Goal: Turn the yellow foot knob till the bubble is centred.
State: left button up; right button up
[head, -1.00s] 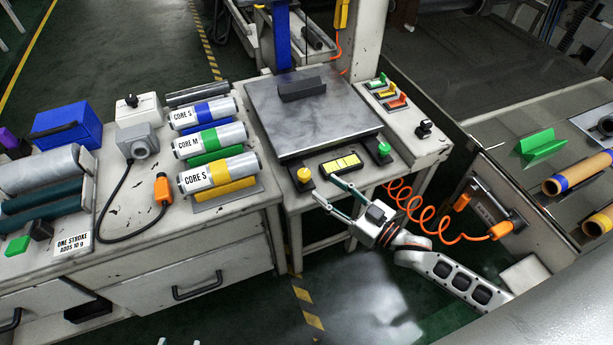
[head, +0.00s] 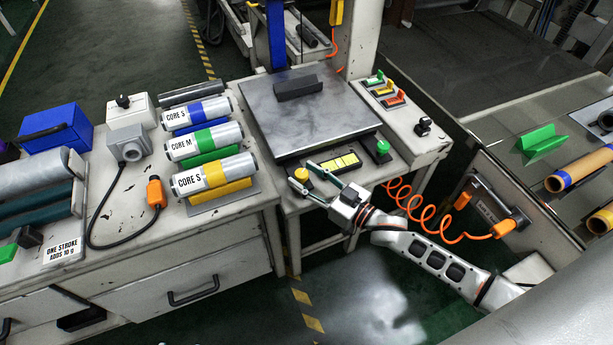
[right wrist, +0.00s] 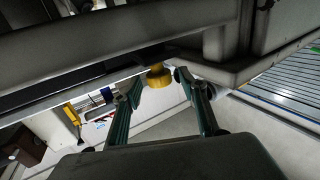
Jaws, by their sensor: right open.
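The yellow foot knob (head: 302,175) stands on a black foot at the front left corner of the grey plate (head: 310,115). My right gripper (head: 304,178) is open, its two fingertips at the knob, one on each side. In the right wrist view the knob (right wrist: 158,77) shows between the open fingers (right wrist: 158,84), near their tips; I cannot tell whether they touch it. A black-framed yellow strip (head: 340,163), perhaps the level, lies right of the knob. No bubble can be made out in it. My left gripper is out of view.
A green knob (head: 382,147) stands at the plate's front right corner. A dark block (head: 298,87) lies on the plate. Labelled core rolls (head: 205,145) lie to the left. A coiled orange cable (head: 410,205) hangs close to my right arm.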

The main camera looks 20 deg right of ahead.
jog(key=c, duration=1.1)
jog(key=shift+a+r+m+t+h+p, duration=0.15)
jog(key=shift+r+m+t+h+p, duration=0.15)
jog(key=shift+m+h+p, duration=0.1)
jog(key=shift+h, duration=0.4)
jog(key=shift+a+m+t+h+p, duration=0.1)
jog(key=shift+m+t+h+p, duration=0.2)
jog(key=shift+m+t+h, duration=0.3)
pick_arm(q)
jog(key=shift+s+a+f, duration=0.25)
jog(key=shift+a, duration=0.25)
pick_arm(e)
jog(key=shift+a+m+h, duration=0.1)
jog(key=shift+m+h, duration=1)
jog(key=shift+h, duration=0.6)
jog(key=shift+f, duration=0.1)
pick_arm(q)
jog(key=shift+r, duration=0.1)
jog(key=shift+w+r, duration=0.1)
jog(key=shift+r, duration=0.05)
pick_arm(e)
jog(key=o, duration=1.1)
jog(key=shift+s+f, duration=0.1)
jog(key=shift+s, duration=0.1)
